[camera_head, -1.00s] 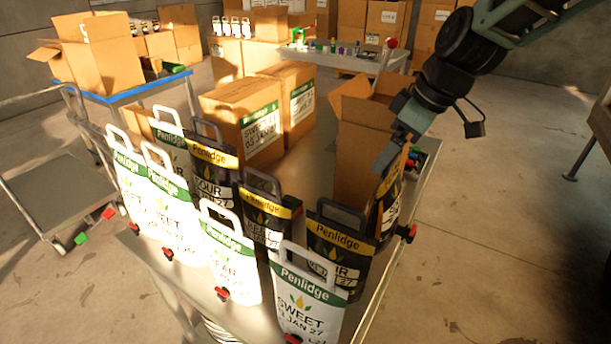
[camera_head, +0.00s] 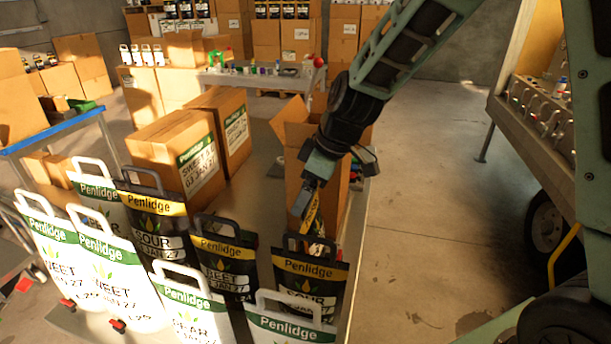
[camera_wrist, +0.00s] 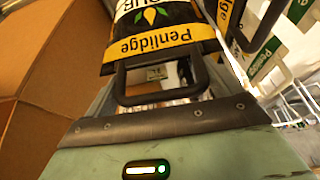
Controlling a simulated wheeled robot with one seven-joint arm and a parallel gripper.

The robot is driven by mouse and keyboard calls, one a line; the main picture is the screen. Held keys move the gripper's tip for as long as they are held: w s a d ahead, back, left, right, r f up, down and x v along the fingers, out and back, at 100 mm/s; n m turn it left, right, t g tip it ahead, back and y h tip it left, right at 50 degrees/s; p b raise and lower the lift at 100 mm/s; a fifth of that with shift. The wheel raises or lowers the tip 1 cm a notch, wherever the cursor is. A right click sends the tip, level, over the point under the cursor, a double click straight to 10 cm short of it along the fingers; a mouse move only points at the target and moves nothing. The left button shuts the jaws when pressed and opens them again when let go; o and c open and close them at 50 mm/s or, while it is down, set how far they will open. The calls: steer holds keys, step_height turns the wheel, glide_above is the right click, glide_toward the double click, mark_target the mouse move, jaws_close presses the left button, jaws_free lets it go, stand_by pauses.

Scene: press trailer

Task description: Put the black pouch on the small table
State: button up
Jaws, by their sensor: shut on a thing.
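My gripper (camera_head: 310,180) is shut on a black pouch (camera_head: 311,212) with a yellow band, held by its handle end. In the head view the pouch is seen nearly edge-on against an open cardboard box (camera_head: 325,165), and its lower part is hidden behind other pouches. The wrist view shows the pouch's "Penlidge" band (camera_wrist: 150,43) and dark handle loop close to the gripper. Other black pouches (camera_head: 310,275) stand upright on the near table. A blue-edged table (camera_head: 60,130) is at the left and a grey table (camera_head: 255,80) at the back; I cannot tell which is the small table.
White pouches (camera_head: 110,275) stand along the near table's front. Closed cartons (camera_head: 180,150) stand behind them. A trailer (camera_head: 530,130) with a wheel (camera_head: 545,230) and a loaded shelf is at the right. The concrete floor (camera_head: 425,220) between is clear.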

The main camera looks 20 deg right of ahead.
steer(key=shift+f, duration=2.15)
steer(key=o, duration=1.8)
steer(key=shift+c, duration=0.2)
steer(key=b+v, duration=0.2)
steer(key=v, duration=1)
steer(key=s+a+f+m+g+h, duration=0.1)
steer(key=s+a, duration=0.3)
steer(key=s, duration=0.8)
steer(key=s+a+f+m+g+h, duration=0.1)
steer(key=s+a+f, duration=0.3)
steer(key=s, duration=0.7)
steer(key=shift+s+a+m+g+h, duration=0.4)
steer(key=shift+a+m+h, duration=0.1)
steer(key=shift+a+h, duration=0.15)
